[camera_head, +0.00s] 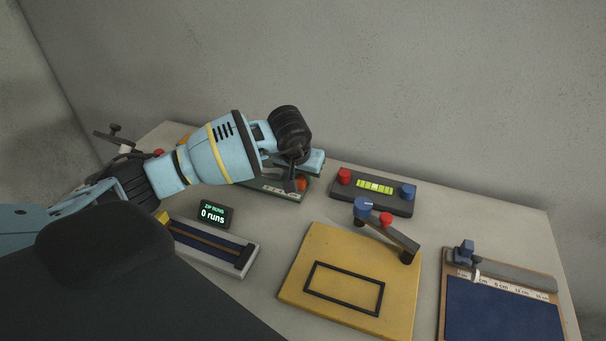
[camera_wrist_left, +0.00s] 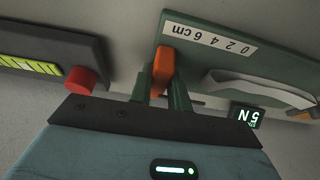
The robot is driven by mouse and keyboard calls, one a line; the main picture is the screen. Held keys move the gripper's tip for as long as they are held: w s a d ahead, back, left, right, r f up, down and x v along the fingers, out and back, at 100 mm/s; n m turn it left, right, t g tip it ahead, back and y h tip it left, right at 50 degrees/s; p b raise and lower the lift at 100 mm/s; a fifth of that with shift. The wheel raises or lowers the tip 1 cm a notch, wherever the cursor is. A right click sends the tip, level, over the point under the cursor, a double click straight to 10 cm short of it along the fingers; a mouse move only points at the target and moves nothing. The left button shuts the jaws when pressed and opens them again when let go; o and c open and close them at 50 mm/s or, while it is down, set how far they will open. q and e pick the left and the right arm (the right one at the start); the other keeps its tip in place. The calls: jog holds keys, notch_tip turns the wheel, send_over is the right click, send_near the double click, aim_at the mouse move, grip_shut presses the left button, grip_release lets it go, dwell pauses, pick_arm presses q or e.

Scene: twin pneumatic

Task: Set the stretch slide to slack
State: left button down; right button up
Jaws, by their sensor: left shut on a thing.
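The stretch slide has a green base, which shows partly behind my left gripper in the head view (camera_head: 262,187) and at the top of the left wrist view (camera_wrist_left: 203,62). Its orange knob (camera_wrist_left: 163,68) sits near the 6 cm end of a white scale (camera_wrist_left: 208,36) marked 0 to 6 cm. The knob also shows in the head view (camera_head: 301,184). My left gripper (camera_head: 292,182) is shut on the orange knob. A pale band (camera_wrist_left: 262,88) runs along the base, and a small display (camera_wrist_left: 248,117) reads 5 N. My right gripper is not in view.
A dark box (camera_head: 374,197) with red and blue knobs stands close to the right of the slide. A yellow board (camera_head: 300,280), a blue pad board (camera_head: 500,310), a zip display (camera_head: 213,213) and a zip track (camera_head: 215,249) stand nearer. A wall is behind.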

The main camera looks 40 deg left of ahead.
pick_arm(q)
jog(key=shift+s+a, duration=0.2)
jog(key=shift+a, duration=0.55)
jog(key=shift+s+a, duration=0.15)
jog(key=shift+a, duration=0.6)
jog(key=c, duration=1.3)
grip_release()
jog(key=shift+d, duration=0.2)
